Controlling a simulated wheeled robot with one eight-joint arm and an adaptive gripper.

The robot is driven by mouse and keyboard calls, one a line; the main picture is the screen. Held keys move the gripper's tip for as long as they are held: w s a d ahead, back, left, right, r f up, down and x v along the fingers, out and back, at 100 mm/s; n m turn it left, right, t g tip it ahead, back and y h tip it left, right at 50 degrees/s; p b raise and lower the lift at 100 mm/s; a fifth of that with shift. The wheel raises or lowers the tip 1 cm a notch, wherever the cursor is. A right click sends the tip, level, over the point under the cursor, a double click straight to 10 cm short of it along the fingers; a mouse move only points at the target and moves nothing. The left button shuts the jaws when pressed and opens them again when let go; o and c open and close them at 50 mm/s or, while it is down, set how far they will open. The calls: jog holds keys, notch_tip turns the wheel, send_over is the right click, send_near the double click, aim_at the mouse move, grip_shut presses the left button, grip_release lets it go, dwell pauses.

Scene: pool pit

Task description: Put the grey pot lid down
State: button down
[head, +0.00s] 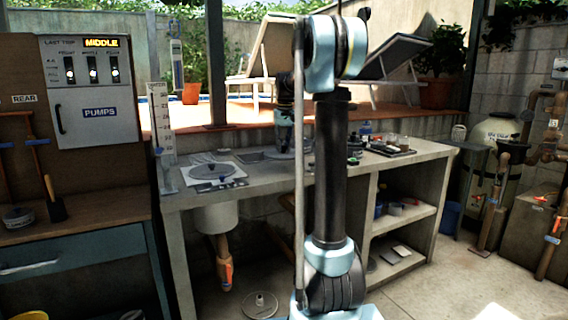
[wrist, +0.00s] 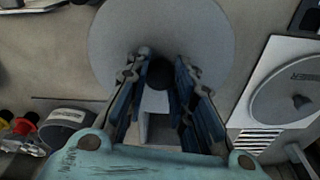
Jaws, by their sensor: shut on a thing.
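The grey pot lid (wrist: 160,28) is a flat round disc with a black knob (wrist: 160,73), seen in the wrist view. My gripper (wrist: 162,68) is shut on the knob, with one blue-padded finger on each side. The lid's near edge is partly hidden by the fingers. I cannot tell whether the lid touches the bench top.
A second grey disc (wrist: 285,88) with a black knob lies on a white plate right of my gripper in the wrist view. A dark tray with small items (head: 395,147) stands on the bench's right. Another knobbed disc (head: 260,304) lies on the floor.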

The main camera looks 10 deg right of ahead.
aim_at(284, 151)
jog(key=shift+f, duration=2.85)
jog(key=shift+f, duration=0.1)
jog(key=c, duration=1.4)
grip_release()
jog(key=shift+o, duration=0.2)
